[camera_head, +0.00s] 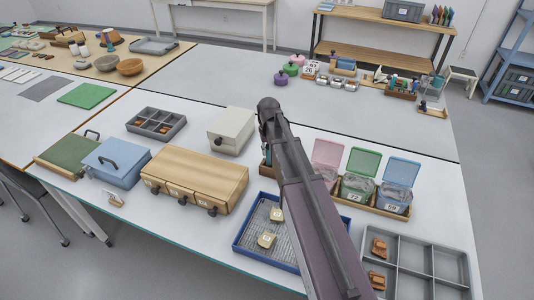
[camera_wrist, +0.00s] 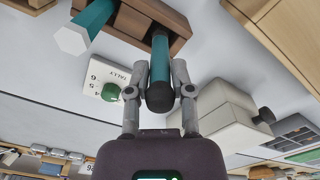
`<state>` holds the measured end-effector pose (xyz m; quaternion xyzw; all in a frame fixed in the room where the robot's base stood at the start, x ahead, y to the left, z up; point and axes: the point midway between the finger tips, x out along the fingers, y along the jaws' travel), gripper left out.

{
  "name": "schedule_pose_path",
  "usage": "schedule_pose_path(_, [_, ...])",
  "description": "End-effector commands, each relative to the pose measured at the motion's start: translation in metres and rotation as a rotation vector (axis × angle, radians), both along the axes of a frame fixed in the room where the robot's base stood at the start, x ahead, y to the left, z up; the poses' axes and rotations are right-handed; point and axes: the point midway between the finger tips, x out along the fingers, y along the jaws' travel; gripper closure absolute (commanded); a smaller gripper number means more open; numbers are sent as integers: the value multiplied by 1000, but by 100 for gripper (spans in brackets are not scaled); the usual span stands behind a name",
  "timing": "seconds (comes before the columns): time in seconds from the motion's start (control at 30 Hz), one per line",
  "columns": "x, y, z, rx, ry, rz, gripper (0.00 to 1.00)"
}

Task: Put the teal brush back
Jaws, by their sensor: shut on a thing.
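In the wrist view, my gripper (camera_wrist: 160,92) is shut on a teal brush (camera_wrist: 159,58) with a dark rounded end towards the camera. The brush's far end meets a brown wooden holder (camera_wrist: 135,20); whether it is inside a hole or only in front of it, I cannot tell. A second teal handle with a white six-sided end (camera_wrist: 78,38) is at the holder's left. In the head view, my gripper (camera_head: 268,108) is beside the pale box, and my arm hides the brush. Only a sliver of the holder (camera_head: 265,158) shows there.
A pale box with a dark knob (camera_head: 231,131) stands close left of my gripper. A white tally card with a green knob (camera_wrist: 110,91) is near. Wooden drawers (camera_head: 195,178), a blue tray (camera_head: 247,236) and lidded bins (camera_head: 358,183) surround the arm.

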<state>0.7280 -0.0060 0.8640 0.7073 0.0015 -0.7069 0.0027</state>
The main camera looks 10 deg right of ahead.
Motion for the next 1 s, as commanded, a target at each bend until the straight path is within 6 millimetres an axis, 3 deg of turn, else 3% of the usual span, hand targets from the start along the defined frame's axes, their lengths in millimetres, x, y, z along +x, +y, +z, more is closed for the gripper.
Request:
schedule_pose_path(0.43, [0, 0, -4, 0, 0, 0, 100])
schedule_pose_path(0.47, [0, 0, -3, 0, 0, 0, 62])
schedule_pose_path(0.53, [0, 0, -3, 0, 0, 0, 41])
schedule_pose_path(0.57, [0, 0, -3, 0, 0, -1, 36])
schedule_pose_path(1.0, [0, -1, -2, 0, 0, -1, 36])
